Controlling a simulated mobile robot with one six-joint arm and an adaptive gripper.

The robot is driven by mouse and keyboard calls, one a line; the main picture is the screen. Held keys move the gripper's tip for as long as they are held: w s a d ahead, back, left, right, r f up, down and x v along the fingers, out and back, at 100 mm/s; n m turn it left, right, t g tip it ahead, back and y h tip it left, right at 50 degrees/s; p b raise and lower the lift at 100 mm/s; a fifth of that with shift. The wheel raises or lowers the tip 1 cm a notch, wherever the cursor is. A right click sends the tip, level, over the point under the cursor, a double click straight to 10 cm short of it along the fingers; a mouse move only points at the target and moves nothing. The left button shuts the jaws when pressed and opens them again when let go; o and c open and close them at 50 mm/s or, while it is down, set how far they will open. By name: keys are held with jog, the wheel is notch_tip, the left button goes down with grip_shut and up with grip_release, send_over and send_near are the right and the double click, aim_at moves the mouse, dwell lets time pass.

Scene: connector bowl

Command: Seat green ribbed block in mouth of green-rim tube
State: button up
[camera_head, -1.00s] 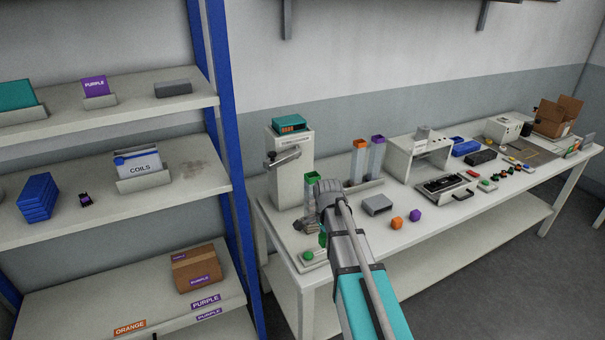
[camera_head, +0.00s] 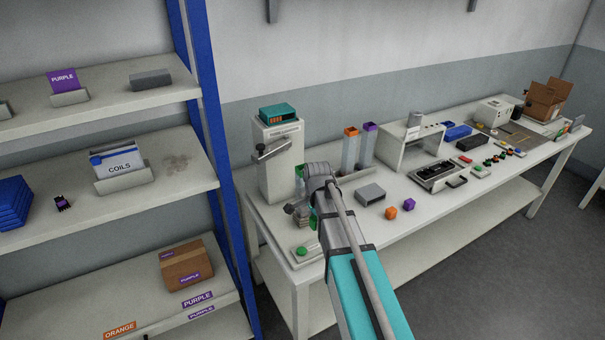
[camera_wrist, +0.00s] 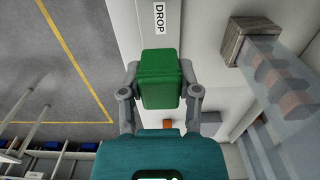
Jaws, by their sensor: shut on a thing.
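The green ribbed block (camera_wrist: 160,78) is between the two fingers of my gripper (camera_wrist: 160,92) in the wrist view, and the gripper is shut on it. In the head view my gripper (camera_head: 302,210) is at the left end of the bench, and only a bit of green block (camera_head: 313,220) shows beside it. The green-rim tube (camera_head: 299,173) stands just behind my gripper. My wrist hides most of that tube, and its mouth is hard to make out. I cannot see contact between block and tube.
An orange-rim tube (camera_head: 351,150) and a purple-rim tube (camera_head: 368,146) stand to the right. A grey open box (camera_head: 370,194), an orange block (camera_head: 391,212) and a purple block (camera_head: 409,204) lie on the bench. A white dispenser (camera_head: 280,160) stands behind left; a green button (camera_head: 301,251) is in front.

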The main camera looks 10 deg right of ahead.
jog(key=shift+r, duration=0.1)
notch_tip(320, 180, up, 25)
jog(key=d+p, duration=0.2)
jog(key=p, duration=2.3)
jog(key=shift+w, duration=0.15)
jog(key=shift+w+d+f, duration=0.1)
jog(key=shift+f, duration=0.1)
jog(key=w+a+f+b, duration=0.1)
jog(key=w+f+b, duration=0.2)
jog(key=w, duration=0.1)
jog(key=w+a+f+b, duration=0.1)
jog(key=w+f+b, duration=0.2)
jog(key=w, duration=0.1)
jog(key=w+a+f+b, duration=0.1)
jog(key=w+f+b, duration=0.2)
jog(key=w, duration=0.1)
jog(key=shift+w+a, duration=0.15)
jog(key=shift+w, duration=0.1)
